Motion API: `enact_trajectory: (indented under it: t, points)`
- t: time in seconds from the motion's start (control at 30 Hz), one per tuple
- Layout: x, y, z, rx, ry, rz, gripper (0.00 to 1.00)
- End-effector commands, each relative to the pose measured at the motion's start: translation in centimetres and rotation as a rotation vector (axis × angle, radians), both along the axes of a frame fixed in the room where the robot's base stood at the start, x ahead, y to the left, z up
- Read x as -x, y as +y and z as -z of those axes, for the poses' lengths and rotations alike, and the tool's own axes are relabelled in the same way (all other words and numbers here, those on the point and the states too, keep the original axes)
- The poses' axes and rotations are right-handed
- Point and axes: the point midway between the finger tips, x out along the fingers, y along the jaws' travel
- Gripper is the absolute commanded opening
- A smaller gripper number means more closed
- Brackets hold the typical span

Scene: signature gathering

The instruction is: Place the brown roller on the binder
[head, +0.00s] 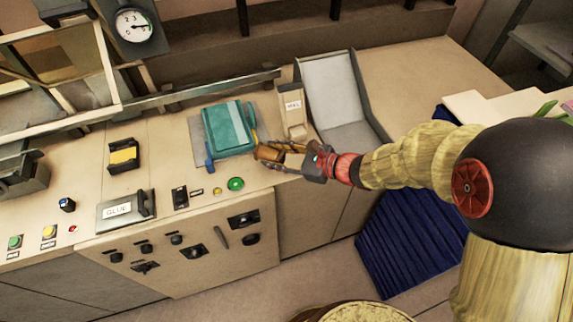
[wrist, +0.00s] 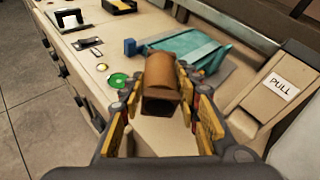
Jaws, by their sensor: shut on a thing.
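The brown roller (wrist: 163,85) is between the fingers of my gripper (wrist: 160,105) in the wrist view, and the gripper is shut on it. In the head view the roller (head: 267,153) shows at the tip of my gripper (head: 280,155), just right of the binder's lower right edge. The teal binder (head: 229,128) lies on a grey plate on the counter. In the wrist view the binder (wrist: 187,50) is just beyond the roller, which covers part of its near side. I cannot tell whether roller and binder touch.
A beige lever block labelled PULL (head: 292,110) and a grey chute (head: 335,95) stand right of the binder. A green button (head: 235,184) sits on the counter in front. A yellow-topped stamp pad (head: 123,155) and a labelled grey box (head: 125,208) are to the left.

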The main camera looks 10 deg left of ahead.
Motion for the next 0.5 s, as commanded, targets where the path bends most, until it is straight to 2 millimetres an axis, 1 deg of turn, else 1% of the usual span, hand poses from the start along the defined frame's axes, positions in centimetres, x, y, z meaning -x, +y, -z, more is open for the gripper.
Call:
enact_trajectory:
  t: [0.03,0.1,0.2,0.5]
  points:
    - [-0.5,-0.5,1.4,0.001,0.006,0.0,0.0]
    - [-1.3,-1.2,2.6,0.001,0.006,0.002,0.0]
    - [-2.2,-1.8,3.8,0.0,0.004,0.001,0.0]
    - [-3.3,-2.7,5.5,0.001,0.003,-0.001,0.0]
